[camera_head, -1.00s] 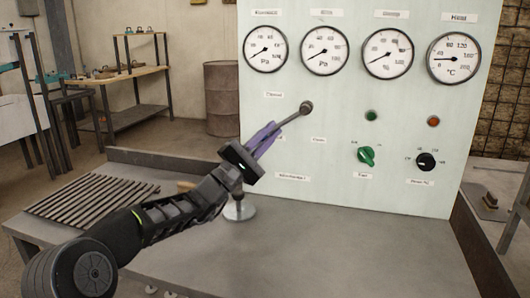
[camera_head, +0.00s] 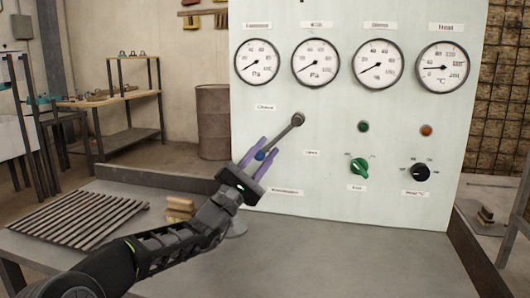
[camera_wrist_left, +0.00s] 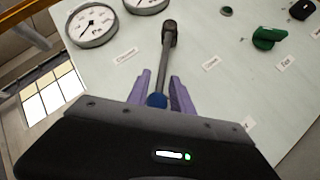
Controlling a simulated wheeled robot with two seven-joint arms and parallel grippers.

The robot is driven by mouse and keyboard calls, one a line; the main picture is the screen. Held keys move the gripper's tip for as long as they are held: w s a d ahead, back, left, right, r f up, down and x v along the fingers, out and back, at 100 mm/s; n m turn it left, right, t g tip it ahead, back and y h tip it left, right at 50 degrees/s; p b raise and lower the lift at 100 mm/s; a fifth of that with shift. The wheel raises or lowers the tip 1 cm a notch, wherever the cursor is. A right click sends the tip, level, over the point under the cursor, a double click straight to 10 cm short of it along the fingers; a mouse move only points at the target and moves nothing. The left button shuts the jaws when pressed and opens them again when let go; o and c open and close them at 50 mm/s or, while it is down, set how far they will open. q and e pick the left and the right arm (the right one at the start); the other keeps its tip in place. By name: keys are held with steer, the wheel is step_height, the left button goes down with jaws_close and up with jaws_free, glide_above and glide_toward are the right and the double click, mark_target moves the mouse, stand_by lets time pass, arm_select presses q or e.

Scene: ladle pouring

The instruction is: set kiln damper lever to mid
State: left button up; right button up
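The damper lever (camera_head: 283,132) is a grey rod on the pale green panel. It slants down and left from its round pivot (camera_head: 298,119) to a blue knob (camera_head: 260,155). It lies below the "Closed" label (camera_head: 265,107) and left of the "Open" label (camera_head: 312,152). My left gripper (camera_head: 260,153) has its purple fingers apart, one on each side of the knob. In the left wrist view the blue knob (camera_wrist_left: 157,100) sits between the spread fingers (camera_wrist_left: 160,88), with the rod (camera_wrist_left: 165,62) running up to the pivot. My right gripper is out of view.
Several round gauges (camera_head: 315,63) line the panel top. A green knob (camera_head: 359,167) and a black knob (camera_head: 420,172) sit lower right. On the bench are a slatted rack (camera_head: 80,219) and wooden blocks (camera_head: 179,208). The bench front right is clear.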

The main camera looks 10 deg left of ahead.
arm_select(q)
steer(key=shift+o, duration=0.3)
steer(key=shift+d, duration=0.1)
steer(key=shift+s, duration=0.1)
steer(key=shift+s, duration=0.1)
steer(key=s+a+p, duration=0.1)
steer(key=s+a, duration=0.6)
steer(key=s, duration=0.3)
steer(key=shift+s+f, duration=0.25)
steer(key=shift+f, duration=0.05)
steer(key=shift+s+a, duration=0.1)
